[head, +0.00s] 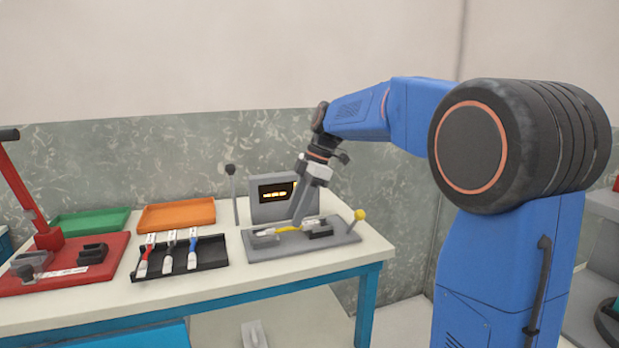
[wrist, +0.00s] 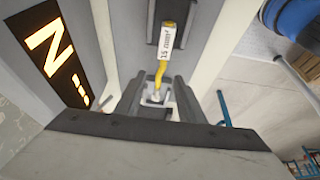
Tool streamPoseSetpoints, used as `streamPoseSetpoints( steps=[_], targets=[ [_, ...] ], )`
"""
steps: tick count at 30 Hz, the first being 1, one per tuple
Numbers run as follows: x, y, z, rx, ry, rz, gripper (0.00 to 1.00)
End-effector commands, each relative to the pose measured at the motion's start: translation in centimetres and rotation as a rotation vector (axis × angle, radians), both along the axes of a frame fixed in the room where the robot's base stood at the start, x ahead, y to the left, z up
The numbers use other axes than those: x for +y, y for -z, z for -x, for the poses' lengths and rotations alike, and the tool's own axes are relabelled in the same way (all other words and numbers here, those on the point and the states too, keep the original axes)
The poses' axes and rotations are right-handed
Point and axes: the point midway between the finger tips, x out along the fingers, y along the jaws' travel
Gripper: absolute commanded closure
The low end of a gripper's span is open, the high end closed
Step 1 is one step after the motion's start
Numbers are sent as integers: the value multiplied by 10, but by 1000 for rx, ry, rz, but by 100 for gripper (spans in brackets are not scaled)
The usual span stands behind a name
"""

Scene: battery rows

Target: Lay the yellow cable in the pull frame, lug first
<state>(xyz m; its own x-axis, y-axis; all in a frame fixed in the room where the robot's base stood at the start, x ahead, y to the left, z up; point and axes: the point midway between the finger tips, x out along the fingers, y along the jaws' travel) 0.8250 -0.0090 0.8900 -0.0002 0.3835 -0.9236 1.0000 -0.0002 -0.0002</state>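The pull frame (head: 280,250) is a grey plate at the right end of the table, with a lit display box (head: 270,198) behind it. The yellow cable (head: 285,230) lies across it. In the wrist view, its yellow bend (wrist: 160,72) runs from a white tag marked "15 mm²" (wrist: 168,38), at a dark block, down to a pale metal lug (wrist: 155,97) between two dark prongs. My gripper (head: 298,220) points down at the middle of the frame, close over the cable. Its fingertips are too small and partly hidden, so I cannot tell whether they hold the cable.
A black tray (head: 218,262) left of the frame holds a red, a dark and a blue cable. Orange (head: 178,214) and green (head: 90,222) trays stand behind. A red-based lever tool (head: 70,275) is at the far left. A yellow-knobbed lever (head: 359,215) rises at the frame's right.

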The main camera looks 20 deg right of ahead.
Motion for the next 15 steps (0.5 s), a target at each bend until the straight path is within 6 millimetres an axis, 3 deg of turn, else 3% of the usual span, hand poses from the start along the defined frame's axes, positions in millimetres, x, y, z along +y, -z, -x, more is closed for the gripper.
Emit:
streamPoseSetpoints(
  steps=[15],
  targets=[
    [-40, -95, -1, -2, 2, 1, 65]
  ],
)
